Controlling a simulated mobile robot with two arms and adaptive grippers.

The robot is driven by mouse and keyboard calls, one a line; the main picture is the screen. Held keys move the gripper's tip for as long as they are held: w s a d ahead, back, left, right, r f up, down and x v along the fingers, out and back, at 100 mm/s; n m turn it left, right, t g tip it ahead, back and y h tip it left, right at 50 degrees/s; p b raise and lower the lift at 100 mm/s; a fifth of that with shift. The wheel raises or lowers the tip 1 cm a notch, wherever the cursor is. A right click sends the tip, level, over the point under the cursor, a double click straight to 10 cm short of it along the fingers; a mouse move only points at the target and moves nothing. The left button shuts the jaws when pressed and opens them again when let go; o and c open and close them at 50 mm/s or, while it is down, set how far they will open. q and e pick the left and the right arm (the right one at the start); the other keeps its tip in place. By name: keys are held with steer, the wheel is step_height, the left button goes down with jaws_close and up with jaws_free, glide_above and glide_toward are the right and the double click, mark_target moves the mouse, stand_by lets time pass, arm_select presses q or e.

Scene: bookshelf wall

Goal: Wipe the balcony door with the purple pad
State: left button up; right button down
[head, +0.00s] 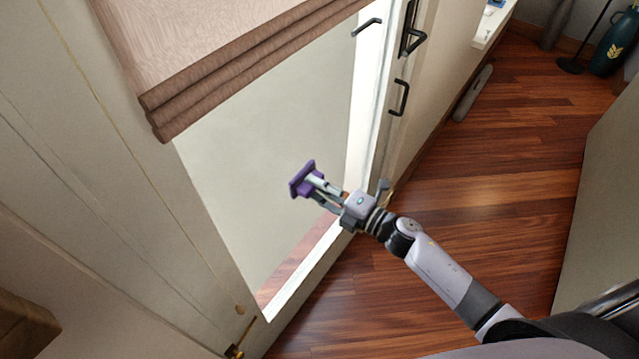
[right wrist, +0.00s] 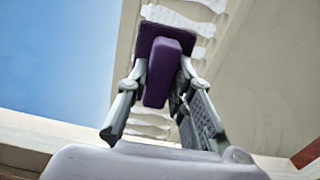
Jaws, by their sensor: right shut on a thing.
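The balcony door (head: 265,160) is a tall glass pane in a white frame, seen at a slant in the head view. My right gripper (head: 316,188) is in front of the lower part of the glass. It is shut on the purple pad (head: 301,180), which faces the pane. The pad also shows in the right wrist view (right wrist: 164,70), held between both fingers. I cannot tell whether the pad touches the glass. My left gripper is in neither view.
A pinkish-brown blind (head: 240,65) covers the upper glass. Dark handles (head: 400,98) stick out on the frame to the right. Wooden floor (head: 480,180) lies open to the right of the door. A dark green vase (head: 612,48) stands at the far right.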

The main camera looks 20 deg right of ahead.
steer(key=shift+v, duration=2.9)
steer(key=shift+v, duration=1.55)
